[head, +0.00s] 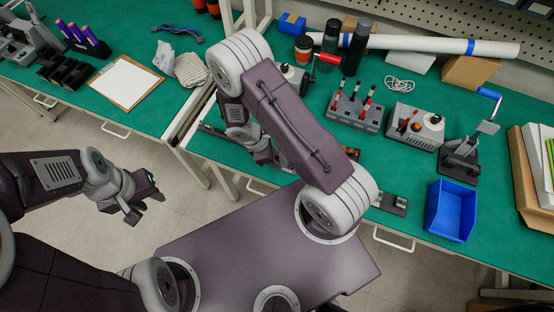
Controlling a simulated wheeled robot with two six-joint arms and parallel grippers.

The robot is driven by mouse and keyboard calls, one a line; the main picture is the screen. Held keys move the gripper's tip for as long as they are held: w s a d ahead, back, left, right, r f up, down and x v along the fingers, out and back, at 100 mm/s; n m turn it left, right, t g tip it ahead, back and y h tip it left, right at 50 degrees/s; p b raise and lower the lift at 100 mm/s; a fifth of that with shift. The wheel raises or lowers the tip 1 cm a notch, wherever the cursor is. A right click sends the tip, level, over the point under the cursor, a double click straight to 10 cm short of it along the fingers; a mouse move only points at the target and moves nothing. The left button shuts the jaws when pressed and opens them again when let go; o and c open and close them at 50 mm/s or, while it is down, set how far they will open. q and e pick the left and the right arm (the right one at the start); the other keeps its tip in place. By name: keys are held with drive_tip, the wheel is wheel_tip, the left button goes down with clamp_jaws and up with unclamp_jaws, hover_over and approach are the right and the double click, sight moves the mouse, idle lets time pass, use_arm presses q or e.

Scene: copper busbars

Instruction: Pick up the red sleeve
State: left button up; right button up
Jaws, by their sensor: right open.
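I cannot single out the red sleeve with certainty. Several upright red-and-black pieces (367,108) stand in a grey rack (352,118) on the green bench. A red handle-like cylinder (328,58) sits on a lever behind the rack. My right gripper (275,158) is open, low over the left end of this bench and partly hidden behind my own arm link. I see nothing between its jaws. My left gripper (146,207) hangs over the floor at the left, away from the bench; its jaw opening is unclear.
A grey box with a knob (415,127), a lever press (462,155) and a blue bin (451,210) stand right of the rack. Dark bottles (356,48) and a white roll (440,45) are behind it. A second bench with a clipboard (125,82) is at left.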

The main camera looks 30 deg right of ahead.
drive_tip(key=shift+w+f, duration=0.1)
drive_tip(key=shift+f, duration=0.1)
drive_tip(key=c, duration=0.8)
drive_tip(key=shift+r, duration=0.15)
